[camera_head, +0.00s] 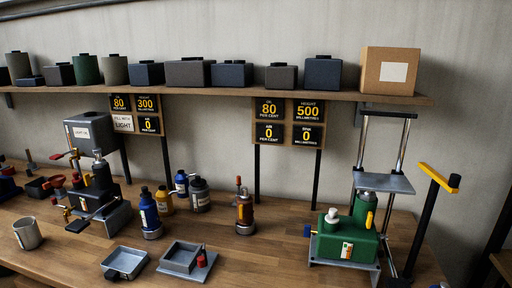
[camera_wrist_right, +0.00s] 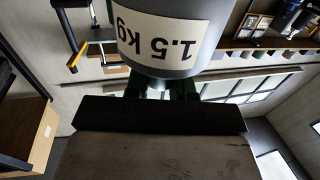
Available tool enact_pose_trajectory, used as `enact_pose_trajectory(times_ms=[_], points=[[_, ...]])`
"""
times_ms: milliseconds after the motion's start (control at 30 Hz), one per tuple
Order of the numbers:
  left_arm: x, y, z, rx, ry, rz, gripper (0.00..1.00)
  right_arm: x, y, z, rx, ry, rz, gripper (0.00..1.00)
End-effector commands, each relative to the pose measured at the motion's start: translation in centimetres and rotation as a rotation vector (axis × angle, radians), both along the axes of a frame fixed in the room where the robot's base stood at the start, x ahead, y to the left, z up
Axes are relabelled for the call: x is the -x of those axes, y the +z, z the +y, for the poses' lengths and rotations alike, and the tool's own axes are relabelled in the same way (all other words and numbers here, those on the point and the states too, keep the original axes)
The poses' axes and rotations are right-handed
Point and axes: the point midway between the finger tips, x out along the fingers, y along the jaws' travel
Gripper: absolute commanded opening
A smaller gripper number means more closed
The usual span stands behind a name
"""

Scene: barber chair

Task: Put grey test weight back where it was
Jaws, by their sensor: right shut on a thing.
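The grey test weight (camera_wrist_right: 172,52) is a cylinder with a white "1.5 kg" label, which reads upside down in the right wrist view. It fills the top middle of that view. My right gripper (camera_wrist_right: 160,92) is shut on its narrow end, and the dark jaws partly hide behind the weight. The weight is held clear of any surface that I can make out. Neither gripper nor the weight shows in the head view, and my left gripper is in no view.
A wooden bench (camera_head: 270,262) carries a green pump device with a lift frame (camera_head: 346,240), a grey device (camera_head: 104,205), a metal cup (camera_head: 27,233), several bottles and two trays. Above it a shelf (camera_head: 220,93) holds dark boxes, canisters and a cardboard box (camera_head: 390,72).

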Motion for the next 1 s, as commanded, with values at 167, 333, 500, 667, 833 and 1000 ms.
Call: enact_pose_trajectory(times_ms=[167,333,500,667,833,1000], points=[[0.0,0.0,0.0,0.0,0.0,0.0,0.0,0.0,0.5,0.0,-0.002,-0.001,-0.013,0.0],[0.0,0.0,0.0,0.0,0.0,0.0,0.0,0.0,0.5,0.0,-0.002,-0.001,-0.013,0.0],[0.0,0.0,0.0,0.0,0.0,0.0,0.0,-0.2,0.7,0.2,-0.001,0.012,-0.014,0.0],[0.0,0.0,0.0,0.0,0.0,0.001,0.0,-0.6,1.7,1.4,0.001,0.078,-0.018,0.0],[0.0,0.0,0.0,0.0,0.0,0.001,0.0,-1.3,3.7,3.9,0.003,0.213,-0.021,0.0],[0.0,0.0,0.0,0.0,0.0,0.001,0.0,-2.1,5.9,6.8,0.007,0.37,-0.019,0.0]])
